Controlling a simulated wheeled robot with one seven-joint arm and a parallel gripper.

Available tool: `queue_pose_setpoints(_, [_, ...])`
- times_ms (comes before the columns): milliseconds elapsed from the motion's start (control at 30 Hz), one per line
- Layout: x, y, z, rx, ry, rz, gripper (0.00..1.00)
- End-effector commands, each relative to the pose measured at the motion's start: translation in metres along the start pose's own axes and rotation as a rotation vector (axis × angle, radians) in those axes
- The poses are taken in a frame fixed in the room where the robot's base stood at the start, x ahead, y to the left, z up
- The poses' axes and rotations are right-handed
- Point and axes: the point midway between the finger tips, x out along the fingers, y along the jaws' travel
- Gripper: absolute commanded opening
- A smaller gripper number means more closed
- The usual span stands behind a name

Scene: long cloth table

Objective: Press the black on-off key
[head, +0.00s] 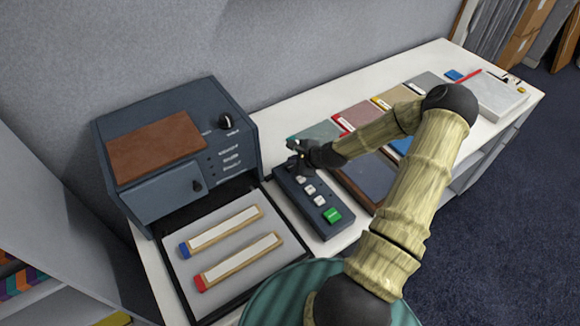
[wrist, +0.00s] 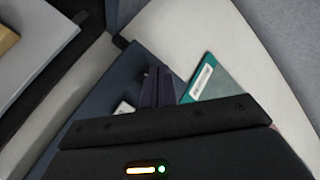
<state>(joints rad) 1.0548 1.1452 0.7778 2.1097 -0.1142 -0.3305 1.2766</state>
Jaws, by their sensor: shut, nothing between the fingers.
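A dark blue-grey key panel (head: 322,228) lies on the white table, right of the larger machine. It carries several pale keys, one of them a white key (head: 309,189), and a green key (head: 332,215) at its near end. My dark gripper (head: 300,165) is over the panel's far end, its fingers closed and empty. In the wrist view the closed fingers (wrist: 158,88) point at the panel (wrist: 132,62), with a white key (wrist: 124,108) beside them. I cannot make out the black on-off key; the gripper covers that end. I cannot tell whether the fingertips touch the panel.
The blue-grey machine (head: 226,158) with a brown top panel stands at the left. Before it, a grey tray (head: 222,238) holds two pale bars with blue and red ends. Coloured folders, including a teal one (wrist: 212,80), lie right of the panel. A wall runs behind.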

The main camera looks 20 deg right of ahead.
Motion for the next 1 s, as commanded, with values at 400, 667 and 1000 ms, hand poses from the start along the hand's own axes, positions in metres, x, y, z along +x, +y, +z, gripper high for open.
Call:
queue_pose_setpoints(400, [0.0051, 0.0039, -0.0036, 0.002, 0.000, 0.000, 0.00])
queue_pose_setpoints(667, [0.0061, 0.0046, -0.0044, 0.000, 0.000, 0.000, 0.00])
queue_pose_setpoints(1000, [0.0073, 0.0055, -0.0053, 0.000, 0.000, 0.000, 0.00])
